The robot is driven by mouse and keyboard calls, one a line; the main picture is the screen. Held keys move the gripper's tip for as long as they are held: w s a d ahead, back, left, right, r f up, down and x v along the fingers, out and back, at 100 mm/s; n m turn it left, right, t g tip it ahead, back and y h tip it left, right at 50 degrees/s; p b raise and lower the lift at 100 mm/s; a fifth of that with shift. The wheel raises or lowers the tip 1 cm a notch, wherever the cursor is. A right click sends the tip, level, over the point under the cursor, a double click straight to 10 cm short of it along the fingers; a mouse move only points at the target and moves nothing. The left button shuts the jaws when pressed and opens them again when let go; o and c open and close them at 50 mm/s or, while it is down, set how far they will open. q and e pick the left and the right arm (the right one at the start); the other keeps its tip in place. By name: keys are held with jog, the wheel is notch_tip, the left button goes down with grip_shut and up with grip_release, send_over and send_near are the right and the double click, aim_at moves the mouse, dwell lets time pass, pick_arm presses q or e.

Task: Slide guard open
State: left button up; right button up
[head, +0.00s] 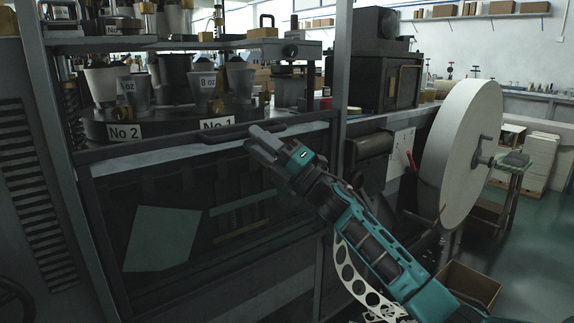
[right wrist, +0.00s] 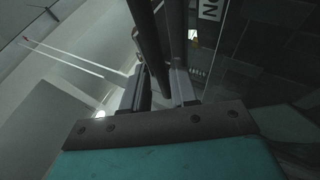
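The guard (head: 235,222) is a dark see-through panel in a frame across the front of the machine, below the cup turret. A dark bar handle (head: 232,135) runs along its top rail. My right gripper (head: 254,138) reaches up from the lower right and overlaps the right part of this handle. In the right wrist view the handle (right wrist: 147,35) runs down between the two fingers (right wrist: 160,88) and fills the narrow gap, so the gripper looks shut on it. The fingertips' far side is hidden. My left gripper is out of view.
Metal cups (head: 135,90) stand on the dark turret (head: 175,122) behind the guard's top rail. Machine posts (head: 330,75) flank the opening. A large white paper roll (head: 463,140) and a cardboard box (head: 470,283) are at the right. Green floor (head: 540,240) is open beyond.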

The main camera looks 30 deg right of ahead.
jog(key=v, duration=1)
jog(key=s+a+f+m+g+h, duration=0.15)
jog(key=a+f+m+h, duration=0.3)
jog(key=f+m, duration=0.45)
jog(key=s+a+f+m+g+h, duration=0.1)
jog(key=s+a+f+m+h, duration=0.3)
jog(key=f+m, duration=0.45)
jog(key=s+a+f+m+g, duration=0.65)
jog(key=s+a+f, duration=0.6)
jog(key=f, duration=0.25)
pick_arm(q)
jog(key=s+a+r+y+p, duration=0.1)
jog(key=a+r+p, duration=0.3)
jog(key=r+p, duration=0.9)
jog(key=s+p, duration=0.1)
jog(key=p, duration=0.5)
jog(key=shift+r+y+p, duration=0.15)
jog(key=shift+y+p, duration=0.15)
jog(key=shift+p, duration=0.1)
pick_arm(e)
jog(key=s+d+r+g+h, duration=0.1)
jog(key=s+d+r+h, duration=0.1)
jog(key=r, duration=1.1)
jog(key=shift+s+d, duration=0.5)
jog(key=shift+d, duration=0.6)
